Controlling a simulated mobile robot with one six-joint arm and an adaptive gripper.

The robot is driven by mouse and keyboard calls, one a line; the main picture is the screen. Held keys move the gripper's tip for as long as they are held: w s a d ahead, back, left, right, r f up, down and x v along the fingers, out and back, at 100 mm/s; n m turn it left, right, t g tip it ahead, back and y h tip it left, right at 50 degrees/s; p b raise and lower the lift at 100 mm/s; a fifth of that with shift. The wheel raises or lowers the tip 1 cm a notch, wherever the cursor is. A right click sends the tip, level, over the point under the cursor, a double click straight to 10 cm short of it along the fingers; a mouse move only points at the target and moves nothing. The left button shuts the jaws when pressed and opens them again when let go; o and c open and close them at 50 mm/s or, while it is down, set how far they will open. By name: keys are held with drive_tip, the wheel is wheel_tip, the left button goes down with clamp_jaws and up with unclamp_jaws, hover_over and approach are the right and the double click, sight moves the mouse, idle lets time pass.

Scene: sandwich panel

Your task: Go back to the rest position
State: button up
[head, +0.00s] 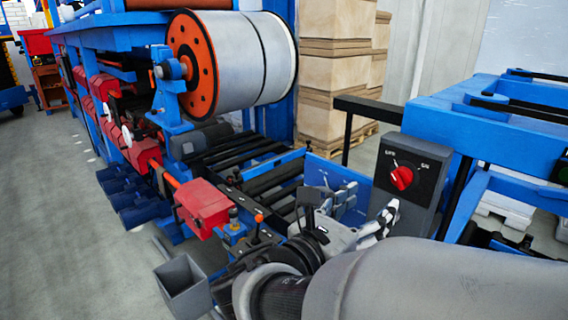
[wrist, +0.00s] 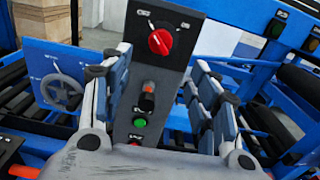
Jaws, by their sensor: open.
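My gripper (head: 362,206) is open and empty in the head view, left of and in front of the dark grey control box (head: 418,160). In the wrist view my gripper (wrist: 161,65) shows its two fingers apart, with the control box (wrist: 128,82) between and beyond them. A red rotary knob (head: 401,177) sits on the box face; it also shows in the wrist view (wrist: 160,41). Below it the wrist view shows a black switch (wrist: 147,102), a green button (wrist: 139,122) and a partly hidden red button. I cannot tell whether the fingers touch the box.
A blue roller machine with a large metal drum (head: 240,60) stands behind and left. A red box (head: 202,203) and a grey bin (head: 183,284) are left of my arm. Blue framework (head: 440,118) stands right. Boxes (head: 335,75) are stacked behind. The left floor is open.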

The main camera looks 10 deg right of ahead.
idle(0.3)
drive_tip(key=s+d+f+m+g+y, duration=0.2)
drive_tip(key=s+d+f+m+g, duration=0.25)
drive_tip(key=s+m, duration=0.2)
drive_tip(key=s+d+f+m+g+y, duration=0.35)
drive_tip(key=s+f+m, duration=0.25)
drive_tip(key=s, duration=0.2)
drive_tip(key=s+a+f+m+t+y, duration=0.1)
drive_tip(key=s+a+m+y, duration=0.1)
drive_tip(key=a+m+y, duration=0.2)
drive_tip(key=s+a+f+m+y, duration=0.2)
drive_tip(key=a+m+y, duration=0.2)
drive_tip(key=a+m, duration=0.4)
drive_tip(key=shift+a+f+m+t+y+b, duration=0.25)
drive_tip(key=shift+a+m+t+y+b, duration=0.15)
drive_tip(key=shift+m, duration=0.25)
drive_tip(key=shift+c, duration=0.4)
